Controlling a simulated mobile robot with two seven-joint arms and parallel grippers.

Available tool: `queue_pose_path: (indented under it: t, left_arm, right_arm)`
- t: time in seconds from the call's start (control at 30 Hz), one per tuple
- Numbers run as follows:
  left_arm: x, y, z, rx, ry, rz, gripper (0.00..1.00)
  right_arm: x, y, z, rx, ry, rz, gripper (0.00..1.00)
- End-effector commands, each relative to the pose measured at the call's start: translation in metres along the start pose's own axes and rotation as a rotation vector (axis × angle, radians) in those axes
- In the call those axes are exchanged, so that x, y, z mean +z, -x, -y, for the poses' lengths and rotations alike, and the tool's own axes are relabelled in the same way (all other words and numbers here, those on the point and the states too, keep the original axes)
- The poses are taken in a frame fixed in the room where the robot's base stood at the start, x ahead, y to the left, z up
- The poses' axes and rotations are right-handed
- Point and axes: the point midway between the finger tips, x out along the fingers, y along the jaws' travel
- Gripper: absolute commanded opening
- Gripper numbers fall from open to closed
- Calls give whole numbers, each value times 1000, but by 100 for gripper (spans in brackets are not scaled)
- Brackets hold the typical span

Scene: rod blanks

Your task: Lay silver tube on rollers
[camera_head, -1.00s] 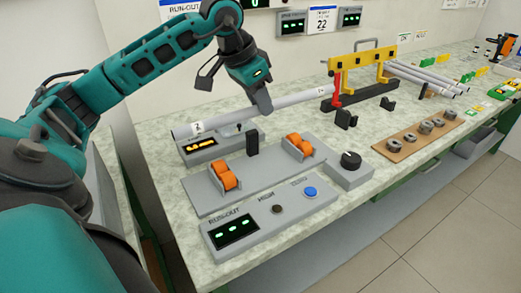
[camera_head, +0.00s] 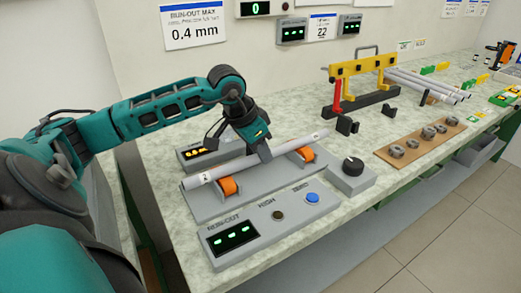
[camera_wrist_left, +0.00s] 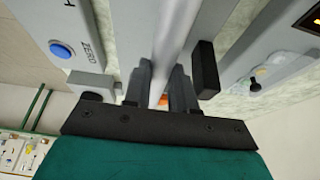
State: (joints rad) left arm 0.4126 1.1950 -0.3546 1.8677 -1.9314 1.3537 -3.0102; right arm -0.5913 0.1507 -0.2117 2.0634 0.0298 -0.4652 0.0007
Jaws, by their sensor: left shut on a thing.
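The silver tube (camera_head: 220,171) lies over the two pairs of orange rollers (camera_head: 229,187) on the grey run-out fixture in the head view. Its left end sticks out past the left rollers, its right end past the right rollers (camera_head: 306,154). It looks to be on or just above them; I cannot tell contact exactly. My left gripper (camera_head: 264,154) is shut on the tube near its middle, from above. In the left wrist view the tube (camera_wrist_left: 176,35) passes between the two dark fingers (camera_wrist_left: 163,85). My right gripper is not in view.
The fixture has a run-out display panel (camera_head: 232,237), a blue button (camera_head: 312,197) and a black knob (camera_head: 353,166). A yellow-and-red frame (camera_head: 362,68) stands behind with several tubes (camera_head: 430,84) to its right. A brown board (camera_head: 420,142) holds several metal rings.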

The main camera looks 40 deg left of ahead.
Motion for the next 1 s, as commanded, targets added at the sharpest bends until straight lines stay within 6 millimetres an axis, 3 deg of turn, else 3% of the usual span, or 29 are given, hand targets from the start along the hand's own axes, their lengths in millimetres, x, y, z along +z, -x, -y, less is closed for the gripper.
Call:
queue_pose_path:
  t: [0.13,0.17,0.4,0.77,1.0]
  left_arm:
    - [2,-4,0,0,0,0,0]
    - [1,-3,0,0,0,0,28]
    - [1,-2,0,0,0,1,51]
    - [-1,5,0,-2,-1,0,51]
    - [-1,52,2,-7,-2,-1,51]
  right_arm:
    - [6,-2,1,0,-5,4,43]
    - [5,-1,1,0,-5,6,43]
    - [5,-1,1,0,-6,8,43]
    - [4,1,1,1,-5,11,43]
    - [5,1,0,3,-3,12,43]
